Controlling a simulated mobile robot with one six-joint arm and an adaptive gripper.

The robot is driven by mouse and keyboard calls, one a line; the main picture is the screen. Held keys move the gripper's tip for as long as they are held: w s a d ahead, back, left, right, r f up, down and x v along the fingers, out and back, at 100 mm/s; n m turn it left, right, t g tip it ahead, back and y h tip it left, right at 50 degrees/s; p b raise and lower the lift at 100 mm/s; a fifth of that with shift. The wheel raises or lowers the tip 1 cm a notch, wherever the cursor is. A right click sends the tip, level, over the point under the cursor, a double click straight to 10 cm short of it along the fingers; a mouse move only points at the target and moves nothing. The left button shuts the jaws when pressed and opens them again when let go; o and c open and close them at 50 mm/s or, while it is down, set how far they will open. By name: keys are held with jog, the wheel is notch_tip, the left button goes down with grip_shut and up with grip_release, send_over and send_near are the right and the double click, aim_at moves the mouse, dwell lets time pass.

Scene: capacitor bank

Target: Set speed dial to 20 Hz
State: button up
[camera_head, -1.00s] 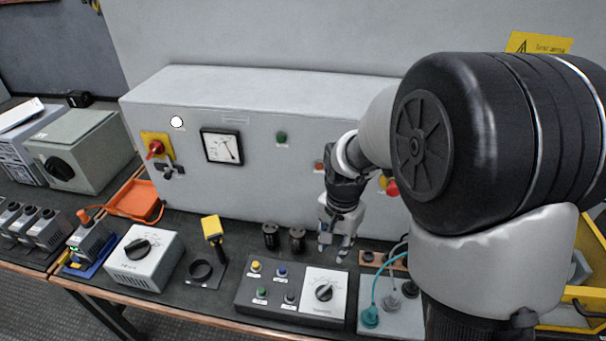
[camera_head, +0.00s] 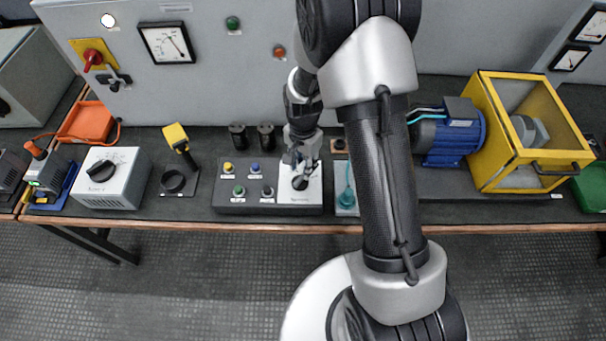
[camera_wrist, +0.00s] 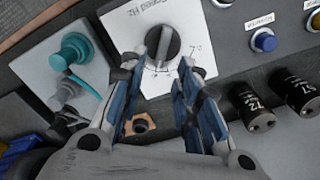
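The speed dial (camera_head: 300,183) is a black round knob on a white plate at the right end of the grey control box (camera_head: 245,209). In the wrist view the dial (camera_wrist: 160,46) shows a pale pointer line, and its plate reads "Speed Hz"; the scale marks are too small or covered to read its setting. My gripper (camera_head: 300,158) is over the back of the plate, right by the dial. In the wrist view its two blue-grey fingers are apart, with the dial showing between and just beyond their tips. I cannot tell whether they touch it.
Yellow, blue, green and dark push buttons (camera_head: 240,190) sit left of the plate. Two black capacitors (camera_wrist: 255,107) stand behind the box. A teal plug (camera_wrist: 77,47) on a white plate is close on the dial's other side. A grey cabinet (camera_head: 210,90) rises behind.

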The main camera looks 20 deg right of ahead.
aim_at(300, 181)
jog(key=shift+f+b, duration=0.5)
jog(key=shift+f, duration=1.75)
grip_shut()
